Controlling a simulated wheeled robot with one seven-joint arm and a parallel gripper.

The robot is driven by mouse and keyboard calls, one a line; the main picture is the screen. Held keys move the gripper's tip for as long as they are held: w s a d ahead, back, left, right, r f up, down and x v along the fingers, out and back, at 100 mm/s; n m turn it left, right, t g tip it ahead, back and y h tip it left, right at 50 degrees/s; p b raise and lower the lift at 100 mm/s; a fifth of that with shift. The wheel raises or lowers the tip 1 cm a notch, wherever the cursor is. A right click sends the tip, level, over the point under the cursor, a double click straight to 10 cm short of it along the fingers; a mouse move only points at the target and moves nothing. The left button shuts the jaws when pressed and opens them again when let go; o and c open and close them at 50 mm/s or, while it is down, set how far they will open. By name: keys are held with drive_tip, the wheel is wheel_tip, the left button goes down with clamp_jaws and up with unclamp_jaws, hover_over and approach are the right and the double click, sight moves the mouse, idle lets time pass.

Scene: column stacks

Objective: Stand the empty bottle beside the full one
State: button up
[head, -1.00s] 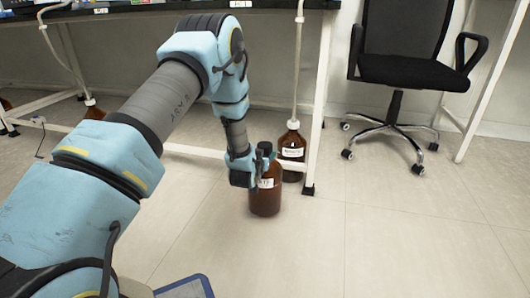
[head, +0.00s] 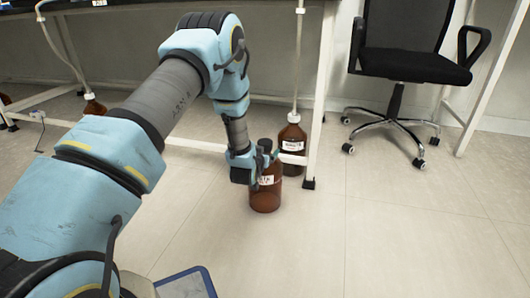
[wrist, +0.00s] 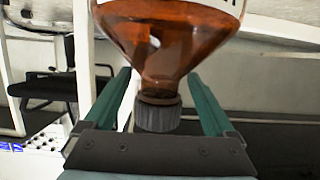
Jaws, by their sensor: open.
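A brown glass bottle (head: 265,198) with a dark cap and white label stands upright on the floor, in front of a second brown bottle (head: 292,141). The second bottle has a white tube running up from its top and stands by the bench leg. My gripper (head: 262,160) is at the front bottle's neck. In the wrist view, where the front bottle (wrist: 165,45) appears upside down with its grey ribbed cap, the green fingers of my gripper (wrist: 161,90) are spread on either side of its neck, with gaps. The front bottle's label is partly hidden by my gripper.
A white bench leg (head: 318,110) stands just right of the second bottle. A black office chair (head: 405,60) is at the back right. Another tubed bottle (head: 95,105) stands under the bench at left. The floor (head: 400,235) to the right is clear.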

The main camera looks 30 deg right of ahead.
drive_tip(key=shift+r, duration=0.2)
drive_tip(key=p+v, duration=0.4)
drive_tip(key=v, duration=0.8)
drive_tip(key=shift+p, duration=0.3)
drive_tip(key=w+a+r+n+g+y, duration=0.25)
drive_tip(key=a+r, duration=0.25)
drive_tip(key=a, duration=0.4)
drive_tip(key=w+a+r+n+g+y, duration=0.15)
drive_tip(key=a+r+y, duration=0.25)
drive_tip(key=a, duration=0.6)
drive_tip(key=s+a+r+n+g+y, duration=0.1)
drive_tip(key=s+a+r+g, duration=0.1)
drive_tip(key=s+a+r, duration=0.2)
drive_tip(key=s+a+r+n+g+y, duration=0.2)
drive_tip(key=s+a+r, duration=0.3)
drive_tip(key=s+a, duration=0.6)
drive_tip(key=a+g, duration=0.1)
drive_tip(key=a, duration=0.2)
drive_tip(key=shift+s, duration=0.2)
